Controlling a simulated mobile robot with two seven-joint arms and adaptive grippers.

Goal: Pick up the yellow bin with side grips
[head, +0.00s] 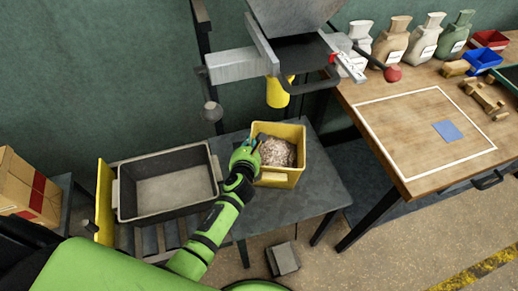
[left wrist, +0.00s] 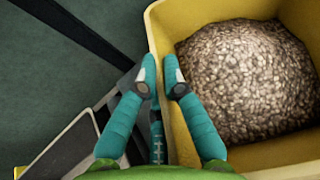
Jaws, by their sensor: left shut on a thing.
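The yellow bin (head: 293,181) stands on a dark grey table below the hopper spout and holds a heap of pale grain (head: 277,152). My left gripper (head: 248,148) is at the bin's left wall. In the left wrist view, the fingertips of the left gripper (left wrist: 161,72) are shut on the wall of the yellow bin (left wrist: 222,14), one finger inside and one outside. The grip on that side is hidden by my gripper. My right gripper is not in view.
A grey tray (head: 207,153) stands left of the bin, beside an upright yellow panel (head: 105,200). The hopper's yellow spout (head: 277,93) hangs just above and behind the bin. A wooden workbench (head: 375,92) with sacks (head: 392,42) is at the right. A grey block (head: 284,259) lies on the floor.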

